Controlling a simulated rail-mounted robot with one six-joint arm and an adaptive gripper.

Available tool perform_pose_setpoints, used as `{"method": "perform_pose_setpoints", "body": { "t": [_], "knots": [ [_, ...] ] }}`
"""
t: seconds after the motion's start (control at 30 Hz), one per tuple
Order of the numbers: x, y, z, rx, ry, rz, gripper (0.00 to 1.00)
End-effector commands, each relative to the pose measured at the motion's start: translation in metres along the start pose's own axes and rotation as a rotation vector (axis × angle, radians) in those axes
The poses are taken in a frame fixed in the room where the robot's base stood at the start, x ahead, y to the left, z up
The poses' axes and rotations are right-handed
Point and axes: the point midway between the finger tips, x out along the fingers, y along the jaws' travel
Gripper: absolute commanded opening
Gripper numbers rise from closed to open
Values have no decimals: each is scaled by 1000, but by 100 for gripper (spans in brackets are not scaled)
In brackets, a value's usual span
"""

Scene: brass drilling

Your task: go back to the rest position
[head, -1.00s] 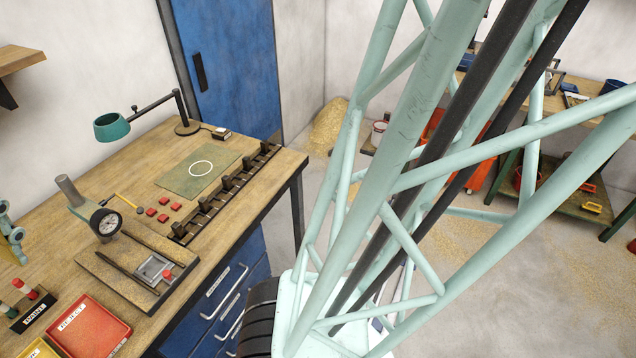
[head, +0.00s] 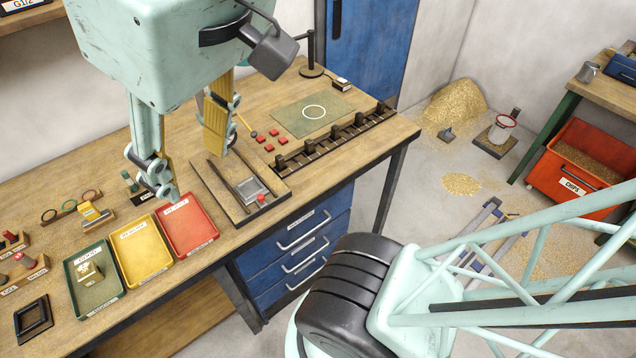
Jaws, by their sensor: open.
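My gripper (head: 190,170) hangs at the upper left of the head view, above the wooden bench. Its pale green body has two jointed fingers pointing down, spread apart with nothing visible between them.
On the bench (head: 375,142) are a green tray (head: 72,278) holding a small brass-coloured piece, a yellow tray (head: 143,250), a red tray (head: 188,226), a fixture plate (head: 242,210) and a green mat (head: 335,105). An orange chips bin (head: 570,190) stands at right.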

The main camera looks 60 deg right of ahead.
Motion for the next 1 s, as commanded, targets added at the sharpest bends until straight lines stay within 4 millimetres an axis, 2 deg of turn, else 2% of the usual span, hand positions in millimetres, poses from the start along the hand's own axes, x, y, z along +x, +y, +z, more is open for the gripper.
{"method": "perform_pose_setpoints", "body": {
  "t": [0.03,0.37,0.53,1.0],
  "knots": [
    [7,0,8,17,-20,-3,42],
    [7,0,7,15,-20,-3,42],
    [15,0,9,14,-19,-3,42],
    [61,-1,26,14,-16,-4,42]
  ]
}}
